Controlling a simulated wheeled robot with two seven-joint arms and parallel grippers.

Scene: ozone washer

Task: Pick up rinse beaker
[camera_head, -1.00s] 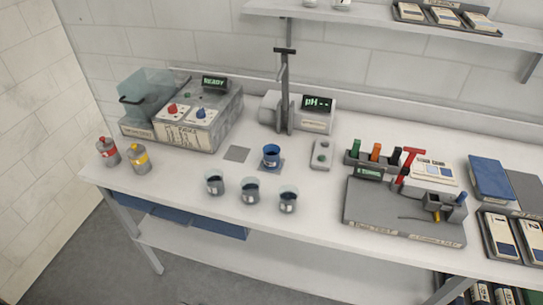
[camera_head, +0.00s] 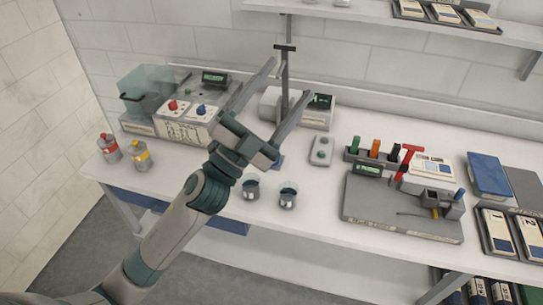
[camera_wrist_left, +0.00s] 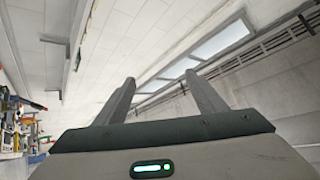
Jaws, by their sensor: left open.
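Two small glass beakers with dark contents show in the head view, a left one (camera_head: 251,188) and a right one (camera_head: 288,198), upright on the white bench. I cannot tell which beaker is the rinse beaker. A third such beaker and the blue beaker are hidden behind my left arm. My left gripper (camera_head: 290,82) is open and empty, raised above the bench with its fingers pointing up and to the right. In the left wrist view its spread fingers (camera_wrist_left: 160,78) have only wall and ceiling between them. My right gripper is not seen.
A pH meter (camera_head: 320,112) and upright stand (camera_head: 285,75) are behind my gripper. The washer box (camera_head: 178,132) is left; red (camera_head: 108,150) and yellow-banded (camera_head: 141,157) bottles stand at the left end. A grey tool station (camera_head: 400,212) is right. Bench between right beaker and station is clear.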

